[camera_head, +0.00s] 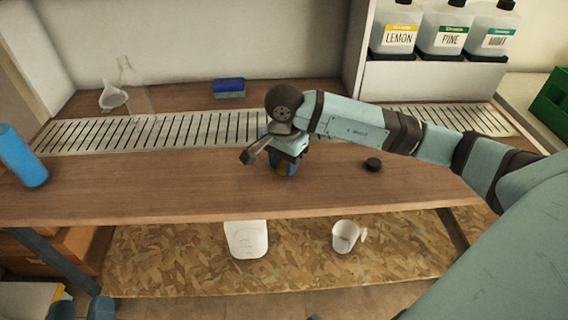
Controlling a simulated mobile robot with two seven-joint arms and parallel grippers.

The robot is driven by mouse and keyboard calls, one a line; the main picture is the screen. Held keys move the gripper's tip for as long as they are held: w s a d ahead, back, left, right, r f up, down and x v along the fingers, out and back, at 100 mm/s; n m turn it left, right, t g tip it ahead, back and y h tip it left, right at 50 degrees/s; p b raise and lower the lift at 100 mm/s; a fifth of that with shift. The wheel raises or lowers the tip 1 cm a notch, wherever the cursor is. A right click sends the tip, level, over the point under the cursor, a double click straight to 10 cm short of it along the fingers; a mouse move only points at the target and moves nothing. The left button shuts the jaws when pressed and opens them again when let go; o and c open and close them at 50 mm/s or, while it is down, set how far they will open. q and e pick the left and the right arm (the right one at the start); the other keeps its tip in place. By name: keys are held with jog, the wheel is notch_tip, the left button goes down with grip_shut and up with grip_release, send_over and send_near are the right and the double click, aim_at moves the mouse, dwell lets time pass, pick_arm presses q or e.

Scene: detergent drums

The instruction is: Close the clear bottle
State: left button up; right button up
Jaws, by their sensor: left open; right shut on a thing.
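A clear bottle (139,92), faint and see-through, stands at the back left of the wooden bench; its mouth is too faint to tell if a cap is on. A small black cap (373,164) lies on the bench to the right of my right gripper. My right gripper (284,165) is over the middle of the bench, well to the right of the clear bottle. It is shut on a mostly hidden object with a bluish and amber part showing below it.
A white funnel (112,97) is beside the clear bottle. A blue sponge (229,87) lies at the back, a blue cylinder (22,156) at the left. A slotted drain (185,131) crosses the bench. Labelled jugs (443,30) stand back right. A white jug (345,236) is below. The front-left bench is clear.

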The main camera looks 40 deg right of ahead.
aim_at(284, 164)
jog(key=shift+r, duration=0.5)
notch_tip(284, 164, up, 3)
jog(key=shift+p, duration=0.6)
pick_arm(q)
jog(key=a+f+g+y+p, duration=0.3)
jog(key=f, duration=0.5)
jog(key=shift+s+g, duration=0.15)
jog(key=shift+g, duration=0.25)
pick_arm(e)
notch_tip(284, 164, up, 16)
jog(key=shift+f, duration=0.15)
pick_arm(q)
jog(key=shift+o, duration=0.4)
